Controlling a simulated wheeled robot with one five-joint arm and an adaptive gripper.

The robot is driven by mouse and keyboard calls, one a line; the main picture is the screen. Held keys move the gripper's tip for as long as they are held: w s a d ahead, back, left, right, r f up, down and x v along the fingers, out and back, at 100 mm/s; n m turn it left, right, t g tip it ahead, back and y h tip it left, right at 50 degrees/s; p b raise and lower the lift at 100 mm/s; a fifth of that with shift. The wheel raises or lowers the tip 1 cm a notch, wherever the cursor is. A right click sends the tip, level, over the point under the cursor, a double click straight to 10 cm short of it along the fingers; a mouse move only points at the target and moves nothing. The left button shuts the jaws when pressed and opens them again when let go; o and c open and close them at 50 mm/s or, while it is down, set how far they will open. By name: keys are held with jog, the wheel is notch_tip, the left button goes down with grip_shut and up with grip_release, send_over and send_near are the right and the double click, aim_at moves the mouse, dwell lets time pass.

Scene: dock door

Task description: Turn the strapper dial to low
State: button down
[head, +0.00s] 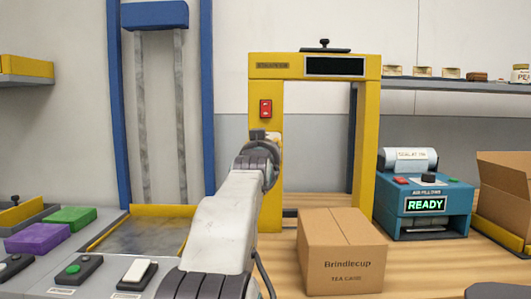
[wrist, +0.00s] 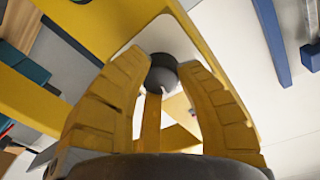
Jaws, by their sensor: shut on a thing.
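The strapper (head: 261,185) is a yellow arch on the wooden bench in the head view. A red switch (head: 266,108) sits on its left post. My gripper (head: 266,136) is at that post, just below the switch, and covers the dial there. In the wrist view, the dark grey round dial (wrist: 163,72) lies between the tips of my two yellow fingers, which are shut on it. The dial's markings and its setting cannot be read.
A cardboard tea case (head: 341,255) stands before the arch. A blue machine showing READY (head: 425,206) and an open carton (head: 505,195) are at the right. Purple (head: 38,238) and green (head: 73,218) blocks and a switch panel are at the left.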

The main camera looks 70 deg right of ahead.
jog(key=shift+w+n+b, duration=0.1)
jog(key=shift+n+b, duration=0.3)
jog(key=shift+n, duration=1.1)
jog(key=c, duration=0.8)
grip_release()
jog(key=v, duration=1.2)
jog(key=shift+f, duration=0.2)
